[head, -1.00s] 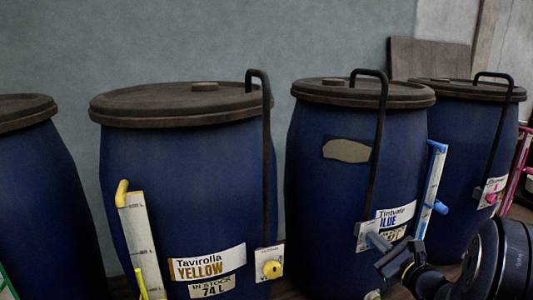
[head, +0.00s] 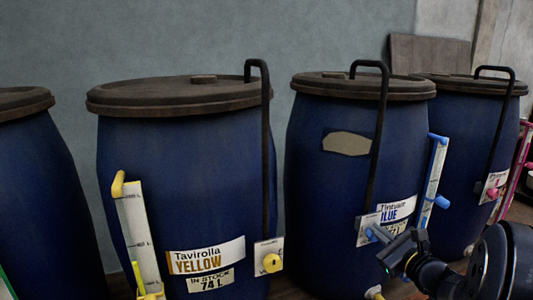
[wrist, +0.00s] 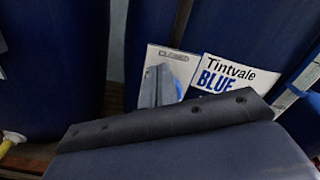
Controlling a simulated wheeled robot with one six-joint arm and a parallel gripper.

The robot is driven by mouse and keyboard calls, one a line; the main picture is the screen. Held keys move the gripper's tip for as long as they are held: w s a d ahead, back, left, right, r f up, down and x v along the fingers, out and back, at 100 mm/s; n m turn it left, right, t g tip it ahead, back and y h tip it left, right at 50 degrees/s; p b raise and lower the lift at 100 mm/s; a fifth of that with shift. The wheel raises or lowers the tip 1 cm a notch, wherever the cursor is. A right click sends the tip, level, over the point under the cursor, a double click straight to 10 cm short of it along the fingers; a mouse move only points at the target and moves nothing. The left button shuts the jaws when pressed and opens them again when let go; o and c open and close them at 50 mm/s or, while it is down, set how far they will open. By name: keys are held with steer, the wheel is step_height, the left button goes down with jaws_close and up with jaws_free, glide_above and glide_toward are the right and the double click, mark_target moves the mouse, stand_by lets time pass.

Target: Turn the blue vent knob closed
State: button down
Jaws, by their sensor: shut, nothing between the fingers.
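The blue vent knob (head: 369,233) sits on a pale plate (head: 363,240) on the front of the blue vat labelled Tintvale BLUE. In the wrist view, the plate (wrist: 179,60) carries small lettering that looks like CLOSED at its top. A light blue piece of the knob (wrist: 180,88) shows beside my fingers, which hide the rest. My gripper (head: 382,236) is shut, with its tips at or just in front of the knob. It also shows in the wrist view (wrist: 158,84). I cannot tell whether the tips touch the knob, nor the knob's exact angle.
A black pipe (head: 376,150) rises from the plate to the lid. A gauge with blue fittings (head: 435,175) stands on the vat's right side. The yellow vat (head: 190,170) with its yellow knob (head: 272,263) is left. A vat with a pink knob (head: 493,193) is right.

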steer(key=v, duration=0.6)
steer(key=shift+a+r+b, duration=0.1)
steer(key=shift+a+b, duration=0.05)
steer(key=shift+b, duration=0.15)
